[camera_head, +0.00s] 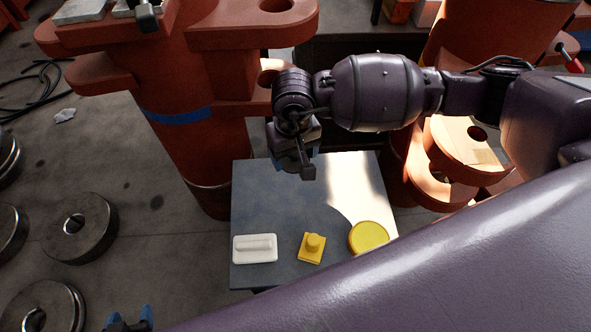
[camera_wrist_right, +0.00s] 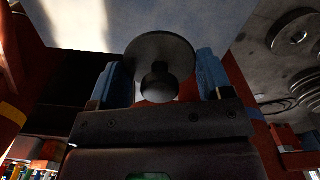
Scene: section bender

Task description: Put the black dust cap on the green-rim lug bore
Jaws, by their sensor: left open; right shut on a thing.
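My right gripper (camera_head: 297,168) hangs over the far edge of the small table, beside the red column's lugs. In the right wrist view, its blue fingers (camera_wrist_right: 160,80) are shut on the black dust cap (camera_wrist_right: 165,49), a round dark disc with a knob. In the head view the cap is hidden by my gripper and wrist. A lug (camera_head: 262,77) with a bore is partly covered by my right wrist; another lug (camera_head: 265,32) is above it. I cannot make out a green rim on any bore. My left gripper (camera_head: 130,320) is open and empty at the bottom edge.
The table (camera_head: 290,205) holds a white block (camera_head: 255,249), a yellow knobbed piece (camera_head: 312,247) and a yellow disc (camera_head: 368,237). A second red column with lugs (camera_head: 465,145) stands right. Dark rings (camera_head: 80,227) lie on the left floor.

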